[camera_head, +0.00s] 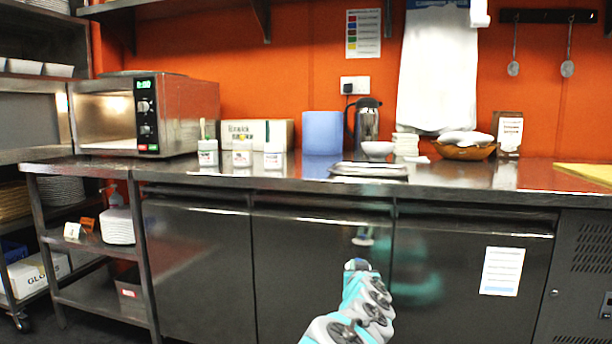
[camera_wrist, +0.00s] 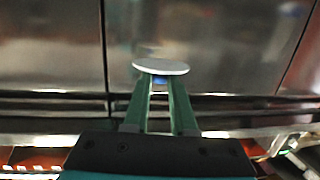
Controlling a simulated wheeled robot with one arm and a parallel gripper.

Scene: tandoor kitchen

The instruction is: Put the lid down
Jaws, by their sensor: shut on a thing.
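In the wrist view, my gripper (camera_wrist: 160,86) has its two green fingers closed on a round white lid (camera_wrist: 161,67). The lid is held at the fingertips, clear of any surface, with metal door panels behind it. In the head view, my arm reaches up from the bottom in front of the cabinet doors, below the counter's front edge. The lid is too small there to make out for certain.
The steel counter (camera_head: 440,180) holds an oven (camera_head: 180,115), several small white tubs (camera_head: 208,152), a flat metal tray (camera_head: 369,170), a blue box (camera_head: 322,132), a flask (camera_head: 367,120) and a basket (camera_head: 464,152). A shelf rack (camera_head: 95,245) stands at left.

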